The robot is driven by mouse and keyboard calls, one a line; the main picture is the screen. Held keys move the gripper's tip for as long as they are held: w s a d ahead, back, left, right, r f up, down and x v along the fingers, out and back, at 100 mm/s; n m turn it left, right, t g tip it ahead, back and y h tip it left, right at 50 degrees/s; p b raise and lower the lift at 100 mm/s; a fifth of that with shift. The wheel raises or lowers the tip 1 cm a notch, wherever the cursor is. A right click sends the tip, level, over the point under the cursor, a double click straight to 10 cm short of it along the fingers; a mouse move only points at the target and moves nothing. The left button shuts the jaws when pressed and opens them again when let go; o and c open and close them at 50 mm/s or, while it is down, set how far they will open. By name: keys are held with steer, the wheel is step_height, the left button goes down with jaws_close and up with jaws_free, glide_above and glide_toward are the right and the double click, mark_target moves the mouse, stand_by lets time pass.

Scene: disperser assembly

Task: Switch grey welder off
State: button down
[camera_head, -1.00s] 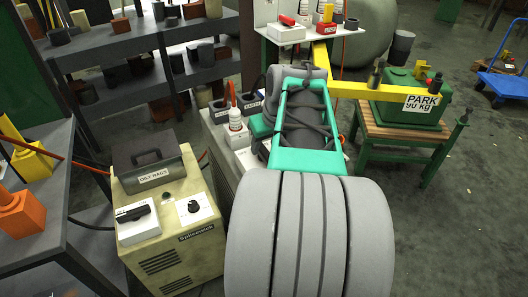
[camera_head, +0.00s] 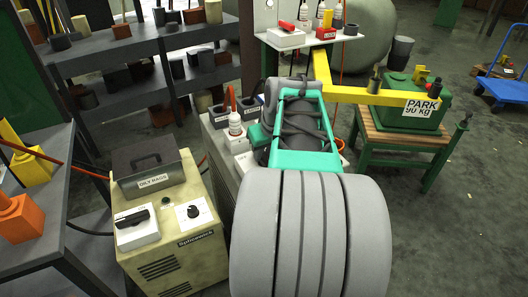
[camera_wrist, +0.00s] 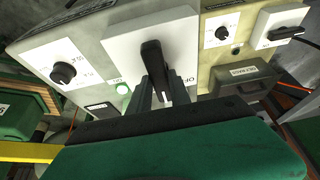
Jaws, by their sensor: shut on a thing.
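The grey welder stands just behind and right of the cream welder in the head view (camera_head: 216,150), partly hidden by my arm. A black switch handle (camera_wrist: 152,55) stands out from the plate. My gripper (camera_wrist: 165,92) is at this handle, its fingers shut on it. The fingers hide part of the handle and the plate lettering.
The cream welder (camera_head: 160,248) has its own switch and dial and carries a dark OILY RAGS box (camera_head: 150,174). Shelves (camera_head: 150,48) stand behind. Open floor lies right.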

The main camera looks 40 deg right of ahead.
steer(key=shift+r+n, duration=0.1)
steer(key=shift+n, duration=0.3)
steer(key=n+y+p, duration=0.1)
steer(key=n+p, duration=0.1)
steer(key=n, duration=0.1)
steer(key=shift+d+n+y+p, duration=0.2)
steer(key=shift+n+y+p, duration=0.1)
steer(key=shift+y, duration=0.1)
steer(key=n+p, duration=0.1)
steer(key=n, duration=0.1)
steer(key=n+y+p, duration=0.1)
steer(key=n, duration=0.1)
steer(key=shift+n+y, duration=0.3)
steer(key=n, duration=0.2)
steer(key=n+g+y+p, duration=0.1)
steer(key=n, duration=0.1)
steer(key=shift+w+d+n, duration=0.1)
steer(key=shift+d+n, duration=0.05)
steer(key=shift+n, duration=0.15)
steer(key=n+g+y+p, duration=0.1)
steer(key=n, duration=0.3)
steer(key=shift+w+g+p, duration=0.1)
steer(key=shift+g+p, duration=0.3)
steer(key=shift+n, duration=0.3)
steer(key=c, duration=1.2)
jaws_free()
